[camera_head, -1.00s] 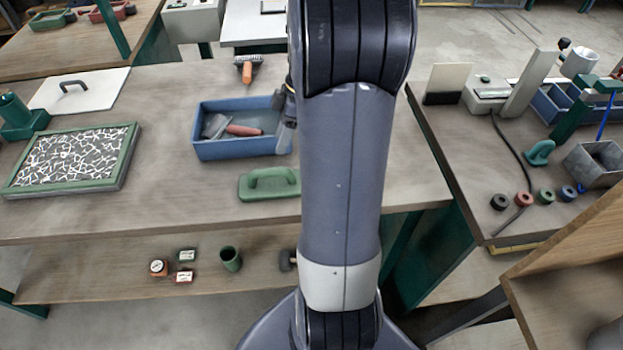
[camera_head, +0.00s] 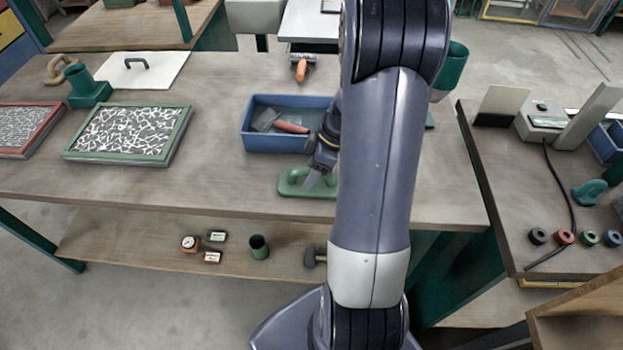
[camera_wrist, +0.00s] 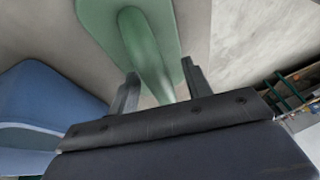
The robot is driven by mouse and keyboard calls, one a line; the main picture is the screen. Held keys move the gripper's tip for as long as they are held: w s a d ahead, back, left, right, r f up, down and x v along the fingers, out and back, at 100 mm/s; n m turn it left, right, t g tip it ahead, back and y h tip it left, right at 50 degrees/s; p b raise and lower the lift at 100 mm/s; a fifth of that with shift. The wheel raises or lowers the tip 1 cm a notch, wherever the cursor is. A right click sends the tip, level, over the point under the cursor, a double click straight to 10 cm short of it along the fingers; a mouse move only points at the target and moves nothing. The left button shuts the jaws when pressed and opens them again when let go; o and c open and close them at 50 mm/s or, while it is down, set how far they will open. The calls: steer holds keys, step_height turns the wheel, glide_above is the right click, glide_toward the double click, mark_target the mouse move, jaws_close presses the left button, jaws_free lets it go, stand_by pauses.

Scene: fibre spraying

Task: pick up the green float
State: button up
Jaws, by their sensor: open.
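The green float (camera_head: 296,185), a flat plate with a raised handle, lies on the table near its front edge, just in front of the blue tray. Its right part is hidden behind my arm in the head view. My gripper (camera_head: 314,180) is at the float, pointing down at it. In the wrist view the float's handle (camera_wrist: 146,45) runs toward the space between the two fingers of my gripper (camera_wrist: 158,82). The fingers are apart, one on each side of the handle's line. I cannot tell whether they touch it.
The blue tray (camera_head: 247,134) holds a trowel with a reddish handle (camera_head: 291,126) right behind the float. A green-framed panel (camera_head: 183,138) lies to the left. A roller with an orange handle (camera_head: 301,70) lies behind the tray. The table between panel and tray is clear.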

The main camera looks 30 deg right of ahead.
jaws_close()
stand_by(0.5)
